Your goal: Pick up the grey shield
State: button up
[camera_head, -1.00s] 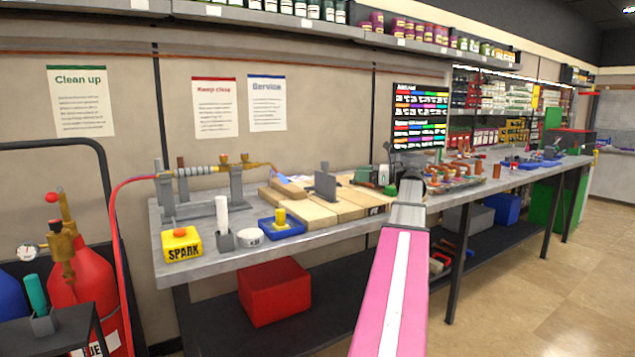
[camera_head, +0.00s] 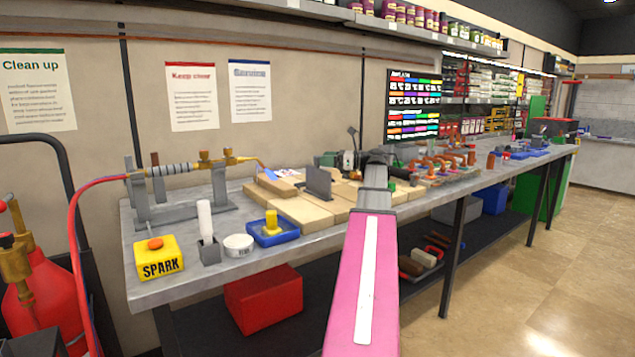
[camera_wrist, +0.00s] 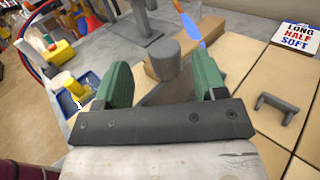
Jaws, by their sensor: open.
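The grey shield (camera_head: 318,182) is an upright grey plate standing on pale wooden blocks (camera_head: 306,217) on the bench. My gripper (camera_head: 326,160) has green fingers and is just above and to the right of the shield in the head view. In the wrist view my gripper (camera_wrist: 162,68) is open, with one green finger on each side. A grey round-topped piece (camera_wrist: 165,60) and a slanting grey surface show between the fingers, probably the shield. Contact with either finger cannot be made out. The black gripper bar hides the lower part.
A small grey bracket (camera_wrist: 278,107) lies on the wood, near a printed card (camera_wrist: 297,38). A torch stand (camera_head: 185,195), yellow SPARK block (camera_head: 157,262) and blue tray (camera_head: 273,236) are to the left. Coloured parts crowd the bench to the right.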

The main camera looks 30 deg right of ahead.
jog(key=shift+x, duration=2.75)
jog(key=shift+w+d, duration=0.15)
jog(key=shift+d, duration=0.05)
grip_shut()
